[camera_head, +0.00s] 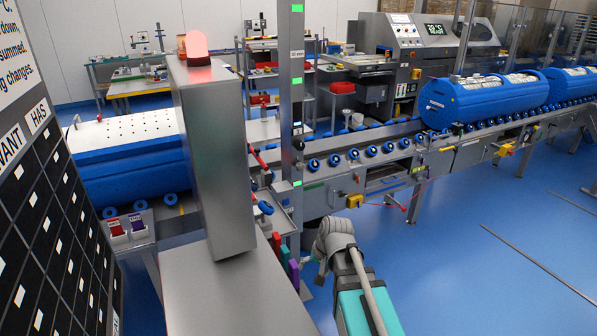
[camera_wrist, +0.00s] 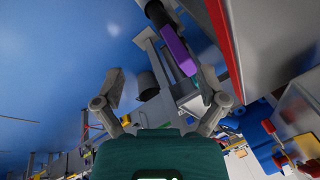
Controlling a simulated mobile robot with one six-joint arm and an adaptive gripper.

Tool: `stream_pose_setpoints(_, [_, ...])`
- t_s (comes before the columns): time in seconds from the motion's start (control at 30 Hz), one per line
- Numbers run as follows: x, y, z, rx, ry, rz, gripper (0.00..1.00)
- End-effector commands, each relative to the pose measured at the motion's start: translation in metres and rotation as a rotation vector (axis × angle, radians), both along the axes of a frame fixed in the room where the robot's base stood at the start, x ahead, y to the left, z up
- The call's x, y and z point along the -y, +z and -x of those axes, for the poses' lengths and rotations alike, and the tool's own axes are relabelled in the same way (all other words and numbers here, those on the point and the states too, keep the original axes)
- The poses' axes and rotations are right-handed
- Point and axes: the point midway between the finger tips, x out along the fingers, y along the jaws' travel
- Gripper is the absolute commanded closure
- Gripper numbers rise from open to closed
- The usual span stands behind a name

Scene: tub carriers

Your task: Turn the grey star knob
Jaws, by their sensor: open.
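My gripper (camera_wrist: 164,76) is open in the wrist view, with its two fingers spread wide and nothing held between them. A short dark cylinder (camera_wrist: 148,86) on grey metal framing shows beyond the fingers; I cannot tell whether it belongs to the knob. No star-shaped grey knob can be made out clearly in either view. A purple block (camera_wrist: 178,50) on a dark rod lies beyond the right finger. In the head view my arm reaches in from the bottom toward the foot of the metal post (camera_head: 291,130); the fingers are hard to make out there.
A roller conveyor (camera_head: 345,168) carries blue tubs (camera_head: 480,104) at the right; another blue tub (camera_head: 135,165) is at the left. A steel cabinet (camera_head: 215,170) with a red lamp (camera_head: 196,47) stands close by. Coloured blocks (camera_head: 293,273) sit beside my arm. The blue floor at right is mostly clear.

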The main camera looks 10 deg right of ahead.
Motion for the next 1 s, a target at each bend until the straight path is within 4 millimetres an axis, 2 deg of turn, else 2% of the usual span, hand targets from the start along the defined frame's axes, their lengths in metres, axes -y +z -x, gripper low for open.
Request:
stream_pose_setpoints(0.03, [-0.005,-0.009,-0.027,0.029,-0.058,-0.063,0.09])
stream_pose_setpoints(0.23, [-0.026,-0.006,-0.120,0.130,-0.348,-0.393,0.09])
stream_pose_setpoints(0.47, [-0.025,0.012,-0.222,0.170,-0.708,-0.819,0.09])
stream_pose_setpoints(0.6, [-0.009,0.024,-0.281,0.152,-0.929,-1.094,0.09])
stream_pose_setpoints(0.8, [0.030,0.038,-0.351,0.077,-1.217,-1.473,0.09])
stream_pose_setpoints(0.9, [0.048,0.041,-0.375,0.030,-1.326,-1.623,0.09])
stream_pose_setpoints(1.0, [0.063,0.043,-0.391,-0.009,-1.403,-1.730,0.09])
